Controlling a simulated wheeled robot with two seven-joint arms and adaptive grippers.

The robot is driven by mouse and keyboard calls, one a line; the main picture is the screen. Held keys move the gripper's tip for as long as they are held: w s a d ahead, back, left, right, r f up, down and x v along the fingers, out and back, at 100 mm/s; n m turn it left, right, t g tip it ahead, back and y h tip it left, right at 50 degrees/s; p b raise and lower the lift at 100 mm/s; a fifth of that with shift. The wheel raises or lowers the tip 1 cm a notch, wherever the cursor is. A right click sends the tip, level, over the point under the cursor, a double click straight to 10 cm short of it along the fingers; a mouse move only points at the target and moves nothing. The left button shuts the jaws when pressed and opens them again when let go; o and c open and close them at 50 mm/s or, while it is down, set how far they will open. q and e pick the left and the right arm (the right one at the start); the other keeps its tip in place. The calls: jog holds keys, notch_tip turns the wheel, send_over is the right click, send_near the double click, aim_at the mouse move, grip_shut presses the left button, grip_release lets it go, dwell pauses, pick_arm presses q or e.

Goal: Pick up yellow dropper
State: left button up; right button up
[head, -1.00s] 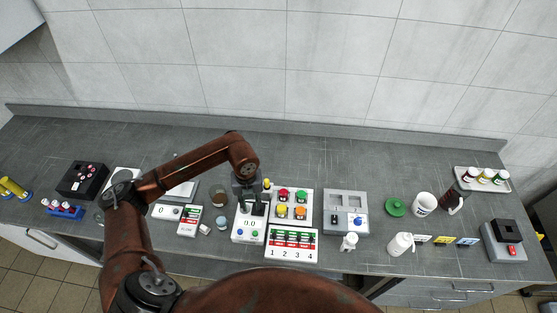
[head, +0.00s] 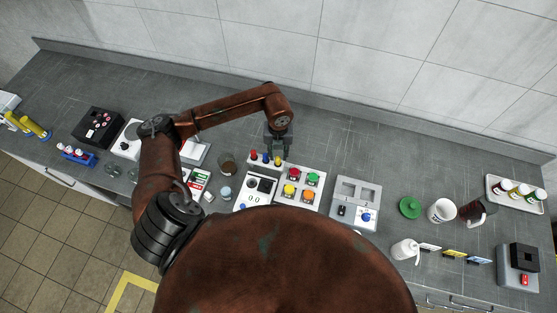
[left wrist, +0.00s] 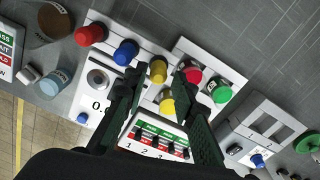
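The yellow dropper (head: 278,160) stands at the right end of a row with a blue dropper (head: 266,156) and a red dropper (head: 254,155), at the back of a white device with a dial (head: 252,199). My left gripper (head: 279,150) is at the yellow dropper, pointing down and open. In the left wrist view the yellow dropper's round cap (left wrist: 158,70) shows between the tips of the open left gripper (left wrist: 159,80). I cannot tell whether a finger touches it. Its lower part is mostly hidden. My right gripper is not in view.
A grey device (head: 354,197), green lid (head: 409,207) and mug (head: 441,211) stand farther right. The counter behind is clear.

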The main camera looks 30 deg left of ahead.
aim_at(278, 158)
pick_arm(q)
notch_tip(278, 158, down, 4)
jog(key=shift+s+r+p, duration=0.15)
jog(key=shift+r+p, duration=0.05)
jog(key=shift+p, duration=0.4)
jog(key=shift+f, duration=0.35)
jog(key=shift+c, duration=0.2)
jog(key=c, duration=0.5)
notch_tip(278, 158, up, 10)
jog(key=shift+f+b, duration=0.1)
jog(key=shift+b, duration=0.95)
notch_tip(278, 158, up, 5)
jog(key=shift+r+p, duration=0.15)
jog(key=shift+p, duration=1.1)
